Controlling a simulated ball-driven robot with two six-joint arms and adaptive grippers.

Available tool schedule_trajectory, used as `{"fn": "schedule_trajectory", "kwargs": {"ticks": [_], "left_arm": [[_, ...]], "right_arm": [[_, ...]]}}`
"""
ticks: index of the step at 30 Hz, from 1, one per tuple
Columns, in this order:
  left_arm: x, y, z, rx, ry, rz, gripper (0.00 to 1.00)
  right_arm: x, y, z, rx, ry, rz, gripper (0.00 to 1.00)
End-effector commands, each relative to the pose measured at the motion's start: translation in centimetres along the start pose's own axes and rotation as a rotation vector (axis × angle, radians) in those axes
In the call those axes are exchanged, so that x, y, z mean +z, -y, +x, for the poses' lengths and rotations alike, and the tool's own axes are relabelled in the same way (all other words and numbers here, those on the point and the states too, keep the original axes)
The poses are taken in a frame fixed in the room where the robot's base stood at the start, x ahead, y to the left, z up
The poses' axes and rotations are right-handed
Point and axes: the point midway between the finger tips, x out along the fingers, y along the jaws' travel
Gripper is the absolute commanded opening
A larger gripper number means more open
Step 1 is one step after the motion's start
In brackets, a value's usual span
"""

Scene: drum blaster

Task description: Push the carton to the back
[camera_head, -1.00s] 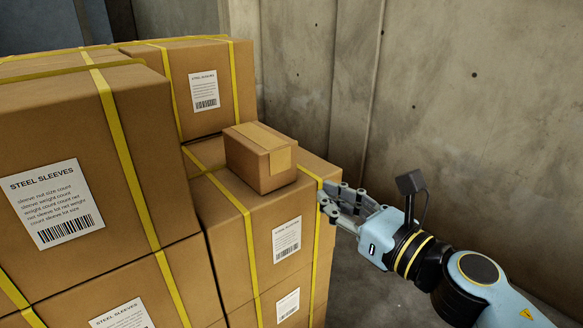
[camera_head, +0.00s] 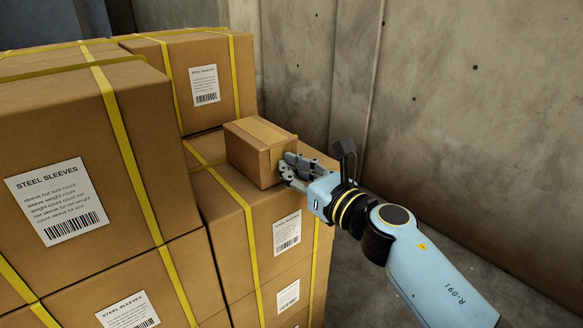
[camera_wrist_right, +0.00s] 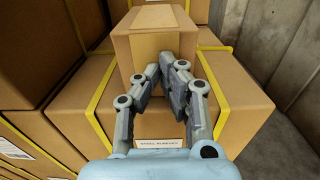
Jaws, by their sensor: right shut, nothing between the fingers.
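The carton (camera_head: 254,152) is a small brown box with a tan tape strip. It sits upright on top of a larger strapped box (camera_head: 228,200) in the head view. It also shows in the right wrist view (camera_wrist_right: 150,47), straight ahead of the fingers. My right gripper (camera_head: 287,168) is shut and empty, with its fingertips at the carton's near right face. They look to be touching it or very close; I cannot tell which. In the wrist view the right gripper (camera_wrist_right: 164,68) overlaps the carton's lower front. My left gripper is not in view.
Tall strapped boxes (camera_head: 80,140) labelled steel sleeves stand at the left. Another box (camera_head: 180,78) rises behind the carton. A concrete wall (camera_head: 470,100) runs along the right. Bare floor (camera_head: 345,280) shows between the stack and my right arm.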

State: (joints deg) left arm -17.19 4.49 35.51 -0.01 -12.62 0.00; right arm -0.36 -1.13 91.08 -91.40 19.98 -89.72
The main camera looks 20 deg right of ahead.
Motion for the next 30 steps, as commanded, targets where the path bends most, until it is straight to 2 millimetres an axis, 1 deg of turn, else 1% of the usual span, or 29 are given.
{"fn": "schedule_trajectory", "kwargs": {"ticks": [2, 9, 12, 15, 25, 30], "left_arm": [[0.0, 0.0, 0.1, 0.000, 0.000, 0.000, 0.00], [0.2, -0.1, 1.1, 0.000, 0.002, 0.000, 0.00], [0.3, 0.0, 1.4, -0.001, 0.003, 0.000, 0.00], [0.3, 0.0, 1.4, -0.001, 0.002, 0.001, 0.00], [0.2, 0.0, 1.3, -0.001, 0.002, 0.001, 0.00], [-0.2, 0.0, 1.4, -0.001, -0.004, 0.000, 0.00]], "right_arm": [[0.0, 0.0, 0.6, 0.000, 0.001, 0.000, 0.00], [-0.1, 0.1, 5.4, -0.001, 0.003, 0.000, 0.00], [-0.1, 0.0, 6.7, 0.000, 0.001, 0.000, 0.00], [0.0, 0.0, 7.1, 0.000, 0.001, 0.000, 0.00], [0.0, 0.1, 7.1, 0.000, 0.000, 0.000, 0.00], [0.0, 1.0, 6.8, -0.001, 0.000, -0.002, 0.00]]}}
